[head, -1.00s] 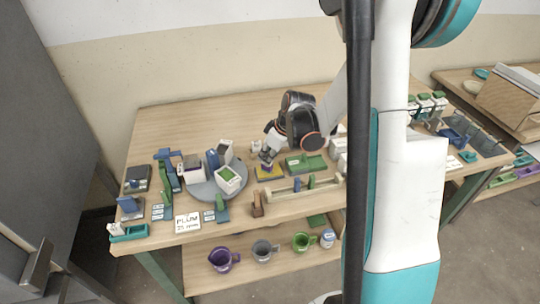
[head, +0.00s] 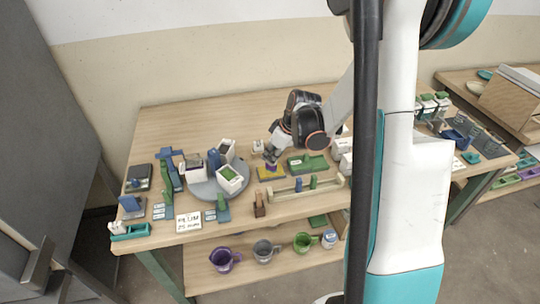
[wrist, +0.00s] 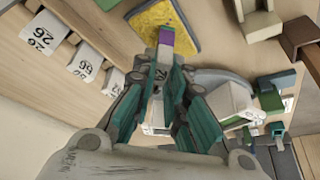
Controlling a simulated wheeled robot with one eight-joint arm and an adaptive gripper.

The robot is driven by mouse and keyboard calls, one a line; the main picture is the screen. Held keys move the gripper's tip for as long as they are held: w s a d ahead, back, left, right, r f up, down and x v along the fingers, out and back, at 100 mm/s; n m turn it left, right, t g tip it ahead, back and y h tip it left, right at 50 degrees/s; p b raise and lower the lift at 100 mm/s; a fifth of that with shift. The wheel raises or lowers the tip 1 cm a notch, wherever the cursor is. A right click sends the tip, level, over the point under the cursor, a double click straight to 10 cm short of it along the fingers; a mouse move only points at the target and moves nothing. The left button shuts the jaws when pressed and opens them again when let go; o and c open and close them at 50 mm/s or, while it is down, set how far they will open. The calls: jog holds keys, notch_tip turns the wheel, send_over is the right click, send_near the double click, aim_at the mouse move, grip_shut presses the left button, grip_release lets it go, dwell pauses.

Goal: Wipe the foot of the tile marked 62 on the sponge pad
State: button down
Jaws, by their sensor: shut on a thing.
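My gripper (wrist: 160,75) is shut on a small upright tile (wrist: 166,38) with a purple end. Part of a number shows on its pale face between the teal fingers in the wrist view, but it is too covered to read for certain. The purple end lies over the edge of the yellow sponge pad (wrist: 174,22), which has a dark blue-grey base. I cannot tell for certain whether it touches. In the head view my gripper (head: 270,157) is right above the sponge pad (head: 265,174), with the purple end just visible below it.
A wooden rail rack (head: 320,187) stands in front of the pad. A round grey turntable (head: 205,189) with several containers is to the left. The back of the table is clear.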

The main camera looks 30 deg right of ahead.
jog(key=shift+s+d, duration=0.25)
jog(key=shift+d, duration=0.55)
jog(key=shift+a, duration=0.2)
jog(key=shift+w+a, duration=0.3)
jog(key=shift+a, duration=0.4)
jog(key=shift+a, duration=0.1)
jog(key=shift+w+a, duration=0.25)
jog(key=shift+a, duration=0.5)
jog(key=shift+b, duration=0.3)
jog(key=shift+d, duration=0.15)
jog(key=shift+s+d, duration=0.3)
jog(key=shift+d, duration=0.5)
